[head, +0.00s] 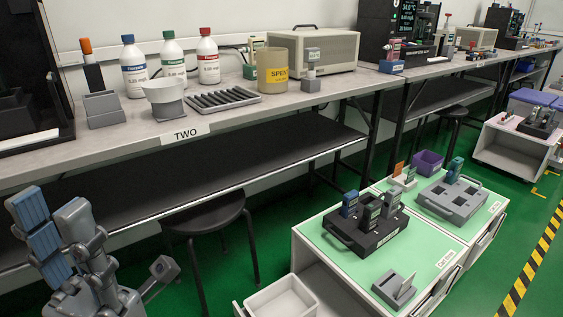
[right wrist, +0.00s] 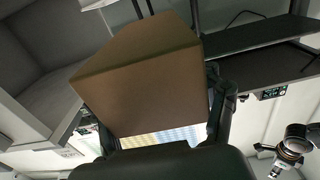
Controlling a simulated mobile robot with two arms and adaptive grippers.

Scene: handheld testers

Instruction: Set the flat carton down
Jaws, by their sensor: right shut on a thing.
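A brown carton (right wrist: 150,75) fills the middle of the right wrist view, with one broad face and part of its top showing. My right gripper (right wrist: 160,112) is shut on it, with dark fingers at its left and right sides. Neither the carton nor the right gripper shows in the head view. My left gripper (head: 51,208) is at the lower left of the head view, its blue-padded fingers apart and nothing between them, in front of the long bench.
The long grey bench (head: 235,112) carries bottles, a mug, a black rack and a beige instrument. A black stool (head: 205,214) stands below it. A green-topped cart (head: 345,268) at the right holds testers in a black holder (head: 365,238), with some bare mat in front.

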